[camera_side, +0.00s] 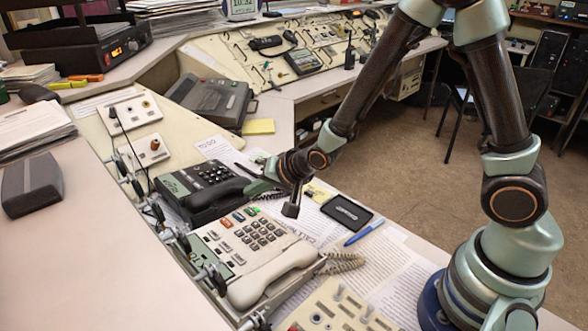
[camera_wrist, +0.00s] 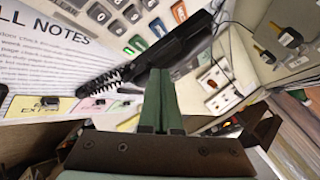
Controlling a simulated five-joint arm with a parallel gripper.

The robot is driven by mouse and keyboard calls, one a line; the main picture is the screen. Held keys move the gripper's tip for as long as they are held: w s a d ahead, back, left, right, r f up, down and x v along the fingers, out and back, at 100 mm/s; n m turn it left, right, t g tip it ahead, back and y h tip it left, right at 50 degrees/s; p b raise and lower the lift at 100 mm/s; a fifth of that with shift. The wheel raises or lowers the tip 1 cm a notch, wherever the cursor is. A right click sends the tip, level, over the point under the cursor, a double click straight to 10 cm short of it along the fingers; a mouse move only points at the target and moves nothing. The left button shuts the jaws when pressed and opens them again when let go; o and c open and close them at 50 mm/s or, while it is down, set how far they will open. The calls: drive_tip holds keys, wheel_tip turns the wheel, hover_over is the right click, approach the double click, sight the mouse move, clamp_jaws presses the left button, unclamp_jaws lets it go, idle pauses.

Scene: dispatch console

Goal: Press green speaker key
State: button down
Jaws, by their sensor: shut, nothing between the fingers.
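The green speaker key (camera_side: 251,210) is in the row of coloured keys at the top of the beige desk phone (camera_side: 283,269). Beside it in that row are a blue key (camera_side: 238,216) and an orange key (camera_side: 226,222). In the wrist view the green key (camera_wrist: 138,43) is near the top, beyond my fingertips and slightly left. My gripper (camera_side: 250,187) is shut and empty, by the black phone's handset (camera_side: 218,193). In the wrist view my gripper (camera_wrist: 163,76) overlaps the handset; I cannot tell whether they touch. The green key is uncovered in both views.
The black phone (camera_side: 190,176) stands just behind the beige phone. A dark phone-like slab (camera_side: 347,211) and a blue pen (camera_side: 364,232) lie to the right on printed sheets. Jack panels (camera_side: 133,112) stand behind left. Microphone-like parts line the left ledge.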

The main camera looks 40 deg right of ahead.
sight(255, 212)
drive_tip(key=shift+a+f, duration=0.2)
drive_tip(key=shift+f, duration=1.05)
idle(1.2)
drive_tip(key=shift+a+f, duration=0.1)
drive_tip(key=shift+f, duration=0.3)
drive_tip(key=shift+f, duration=0.35)
idle(0.7)
drive_tip(key=shift+r, duration=0.75)
drive_tip(key=shift+d+r, duration=0.25)
drive_tip(key=shift+r, duration=1)
drive_tip(key=shift+d+r, duration=0.25)
drive_tip(key=shift+r, duration=1)
